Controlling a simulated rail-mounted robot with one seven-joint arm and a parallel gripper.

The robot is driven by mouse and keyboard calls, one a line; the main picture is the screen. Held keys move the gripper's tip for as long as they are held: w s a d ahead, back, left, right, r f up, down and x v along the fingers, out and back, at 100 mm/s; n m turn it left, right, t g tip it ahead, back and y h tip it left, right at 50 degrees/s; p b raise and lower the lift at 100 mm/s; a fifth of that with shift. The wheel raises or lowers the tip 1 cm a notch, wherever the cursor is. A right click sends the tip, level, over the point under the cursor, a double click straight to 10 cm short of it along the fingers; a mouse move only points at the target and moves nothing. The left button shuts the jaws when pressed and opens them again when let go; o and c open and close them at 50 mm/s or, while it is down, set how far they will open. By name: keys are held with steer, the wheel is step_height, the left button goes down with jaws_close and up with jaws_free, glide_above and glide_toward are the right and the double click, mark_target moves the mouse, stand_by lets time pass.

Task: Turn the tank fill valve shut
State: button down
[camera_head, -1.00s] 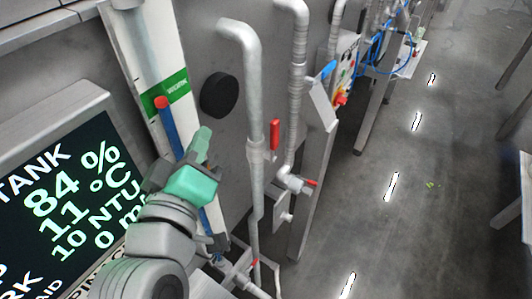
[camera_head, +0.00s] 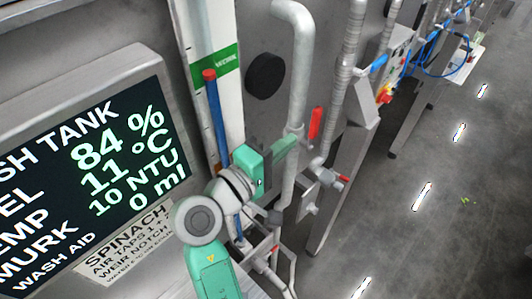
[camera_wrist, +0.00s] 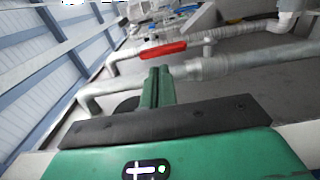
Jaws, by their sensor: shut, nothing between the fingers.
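The likely tank fill valve has a red lever (camera_head: 315,122) beside an upright grey pipe (camera_head: 300,82). The lever stands nearly upright, roughly along the pipe. In the wrist view the red lever (camera_wrist: 163,50) lies just beyond the fingertips, roughly in line with the pipe (camera_wrist: 250,60). My gripper (camera_head: 294,140) is green, shut and empty, its fingers pointing right at the pipe just below and left of the lever. Its closed fingers (camera_wrist: 157,72) also show in the wrist view. I cannot tell whether they touch the lever or pipe.
A tank screen (camera_head: 95,150) at left reads 84 %, 11 °C, 10 NTU and 0 ml. A blue tube with a red cap (camera_head: 208,75) stands behind my arm. A smaller red handle (camera_head: 343,179) is lower right. Open floor (camera_head: 430,200) lies at right.

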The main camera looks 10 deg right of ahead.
mark_target(313, 121)
steer(key=shift+p+x, duration=0.55)
steer(key=shift+x, duration=2.15)
steer(key=shift+w+d+r, duration=0.2)
steer(key=shift+w+d, duration=0.2)
steer(key=shift+d, duration=0.2)
steer(key=shift+w+d+r, duration=0.25)
steer(key=shift+w+d, duration=0.1)
steer(key=shift+d, duration=0.2)
steer(key=shift+x, duration=1)
steer(key=shift+b+x, duration=0.7)
steer(key=shift+x, duration=0.45)
steer(key=shift+f, duration=0.15)
